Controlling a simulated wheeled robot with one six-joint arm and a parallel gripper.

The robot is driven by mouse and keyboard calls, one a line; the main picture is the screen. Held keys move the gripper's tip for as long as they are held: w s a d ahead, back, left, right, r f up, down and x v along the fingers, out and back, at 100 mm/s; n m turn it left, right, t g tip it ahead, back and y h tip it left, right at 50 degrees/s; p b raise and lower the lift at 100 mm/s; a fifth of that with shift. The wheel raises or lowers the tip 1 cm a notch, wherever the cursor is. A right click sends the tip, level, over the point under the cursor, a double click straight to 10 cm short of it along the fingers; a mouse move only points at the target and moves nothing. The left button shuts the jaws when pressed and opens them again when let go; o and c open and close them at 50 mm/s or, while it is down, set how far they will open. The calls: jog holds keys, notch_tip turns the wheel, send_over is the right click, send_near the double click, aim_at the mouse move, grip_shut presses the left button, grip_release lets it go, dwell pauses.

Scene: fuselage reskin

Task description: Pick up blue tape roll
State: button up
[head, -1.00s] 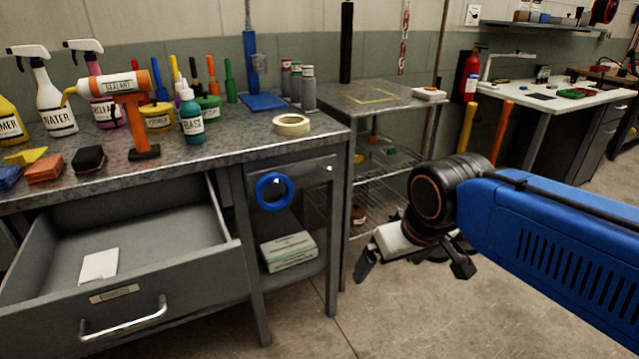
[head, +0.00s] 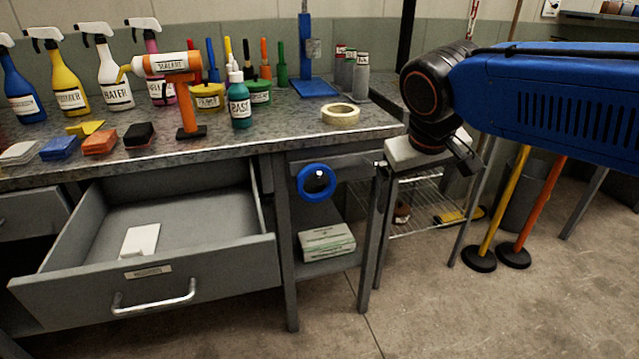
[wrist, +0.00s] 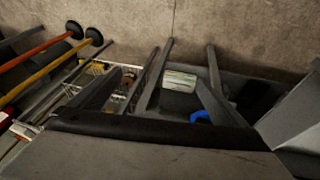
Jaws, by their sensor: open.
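The blue tape roll (head: 301,182) hangs upright on the front of the workbench's right section, below the benchtop and right of the open drawer. In the wrist view, part of it shows as a blue patch (wrist: 200,116) near the right finger, partly hidden. My gripper (head: 424,172) is open and empty, pointing down, to the right of the roll and apart from it. Its two fingers also show in the wrist view (wrist: 157,88), with the floor and bench legs beyond.
The open drawer (head: 200,275) juts out at left with a white item inside. A cream tape roll (head: 340,114), bottles and tools stand on the benchtop. A box (head: 327,242) sits on the shelf below the blue roll. Yellow and orange posts (head: 505,210) stand right. The front floor is clear.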

jog(key=w+a+r+n, duration=0.1)
jog(key=w+a+r, duration=0.35)
jog(key=a, duration=0.45)
jog(key=n+t+h, duration=0.1)
jog(key=t, duration=0.1)
send_near(310, 171)
jog(key=x, duration=0.2)
jog(key=s+x, duration=0.1)
jog(key=x, duration=0.4)
jog(key=shift+d+f, duration=0.35)
jog(key=shift+f, duration=0.25)
jog(key=shift+x, duration=2.55)
jog(key=shift+w, duration=0.1)
jog(key=c, duration=1.2)
